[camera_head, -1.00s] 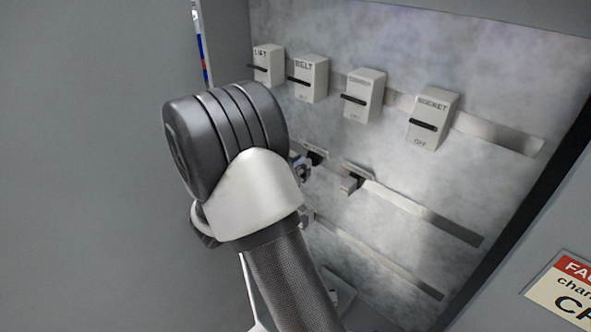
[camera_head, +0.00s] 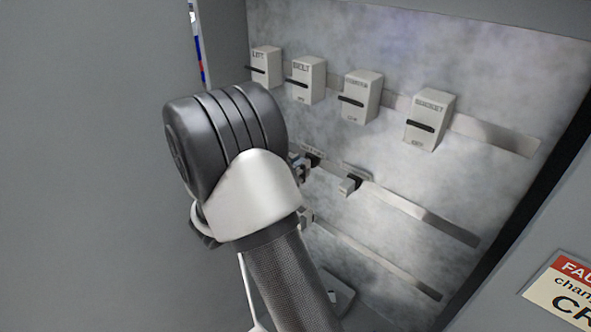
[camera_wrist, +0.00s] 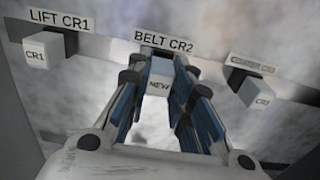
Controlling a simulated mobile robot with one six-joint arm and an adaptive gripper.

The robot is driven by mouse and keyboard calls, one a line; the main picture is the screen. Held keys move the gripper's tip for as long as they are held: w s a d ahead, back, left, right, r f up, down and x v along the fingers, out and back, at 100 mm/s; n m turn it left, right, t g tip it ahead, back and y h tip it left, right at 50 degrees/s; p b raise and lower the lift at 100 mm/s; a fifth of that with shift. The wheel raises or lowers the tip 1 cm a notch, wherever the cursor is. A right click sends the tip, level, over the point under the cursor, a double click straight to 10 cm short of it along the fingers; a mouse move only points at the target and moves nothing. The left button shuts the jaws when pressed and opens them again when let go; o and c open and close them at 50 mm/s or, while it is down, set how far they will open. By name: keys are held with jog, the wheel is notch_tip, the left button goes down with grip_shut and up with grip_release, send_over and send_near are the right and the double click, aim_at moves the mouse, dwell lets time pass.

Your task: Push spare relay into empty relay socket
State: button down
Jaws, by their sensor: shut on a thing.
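The spare relay, a small pale block marked NEW (camera_wrist: 160,86), sits between the blue-padded fingers of my gripper (camera_wrist: 161,68) in the wrist view. My gripper is shut on it. The relay is at the BELT CR2 label (camera_wrist: 164,42), in line with the rail. The socket behind it is hidden by the relay and fingers, so I cannot tell how deep it sits. In the head view my arm hides most of the gripper, and its fingertips (camera_head: 301,168) show near the middle rail.
Relay CR1 (camera_wrist: 48,52) is on the left and relay CR3 (camera_wrist: 255,92) on the right, both close to the fingers. CR3 also shows in the head view (camera_head: 348,185). Several breakers, including one marked BELT (camera_head: 307,82), stand above. The middle rail (camera_head: 425,217) is bare farther right.

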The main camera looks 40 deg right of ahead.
jog(key=shift+d, duration=0.6)
jog(key=c, duration=1.4)
grip_release()
jog(key=shift+o, duration=0.2)
jog(key=shift+a, duration=0.1)
jog(key=shift+s+a, duration=0.15)
jog(key=shift+a, duration=2.7)
jog(key=s+a, duration=0.1)
jog(key=a, duration=1.1)
jog(key=shift+s, duration=0.1)
